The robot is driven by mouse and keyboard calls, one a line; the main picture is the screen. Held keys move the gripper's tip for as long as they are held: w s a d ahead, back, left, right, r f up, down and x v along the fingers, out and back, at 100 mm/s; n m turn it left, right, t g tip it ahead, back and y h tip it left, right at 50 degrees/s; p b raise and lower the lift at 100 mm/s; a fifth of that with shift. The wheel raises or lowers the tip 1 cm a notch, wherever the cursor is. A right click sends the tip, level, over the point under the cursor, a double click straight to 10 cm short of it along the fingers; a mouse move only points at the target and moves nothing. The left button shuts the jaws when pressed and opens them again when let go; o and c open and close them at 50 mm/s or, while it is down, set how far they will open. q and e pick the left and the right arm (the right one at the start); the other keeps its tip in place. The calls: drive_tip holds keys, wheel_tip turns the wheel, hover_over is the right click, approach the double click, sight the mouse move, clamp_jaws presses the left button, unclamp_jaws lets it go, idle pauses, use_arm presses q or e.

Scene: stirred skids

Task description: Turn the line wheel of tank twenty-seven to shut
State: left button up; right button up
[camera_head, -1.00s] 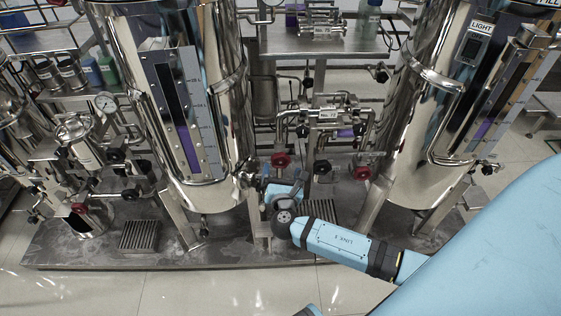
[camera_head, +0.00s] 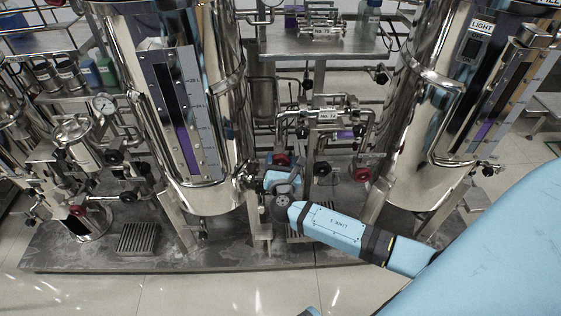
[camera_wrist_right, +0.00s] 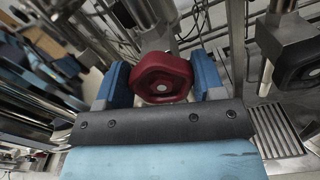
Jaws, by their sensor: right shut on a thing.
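A red hand wheel (camera_wrist_right: 162,75) with a pale centre sits between the two blue fingers of my right gripper (camera_wrist_right: 160,84) in the right wrist view. The gripper is shut on it. In the head view my right gripper (camera_head: 266,181) is low beside the foot of the left polished tank (camera_head: 205,95). No number for tank twenty-seven is readable on the tanks. My left gripper is not in view.
A second tank (camera_head: 415,130) stands at right. A black-handled valve (camera_wrist_right: 295,55) is close beside my gripper. Pipes crowd the gap between tanks.

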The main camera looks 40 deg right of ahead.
drive_tip(key=shift+f+m, duration=0.1)
drive_tip(key=shift+m, duration=0.2)
drive_tip(key=shift+m+b, duration=0.3)
drive_tip(key=o, duration=0.9)
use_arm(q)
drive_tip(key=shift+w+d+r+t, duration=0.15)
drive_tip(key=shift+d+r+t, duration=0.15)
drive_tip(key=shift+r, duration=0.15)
use_arm(e)
drive_tip(key=shift+s, duration=0.1)
drive_tip(key=shift+s+a, duration=0.25)
drive_tip(key=shift+s, duration=0.1)
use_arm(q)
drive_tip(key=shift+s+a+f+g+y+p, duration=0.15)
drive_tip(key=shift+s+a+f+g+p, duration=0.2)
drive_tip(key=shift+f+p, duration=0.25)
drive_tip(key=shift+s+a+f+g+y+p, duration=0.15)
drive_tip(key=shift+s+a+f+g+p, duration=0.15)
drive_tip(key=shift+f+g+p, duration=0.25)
use_arm(e)
drive_tip(key=shift+v, duration=6.4)
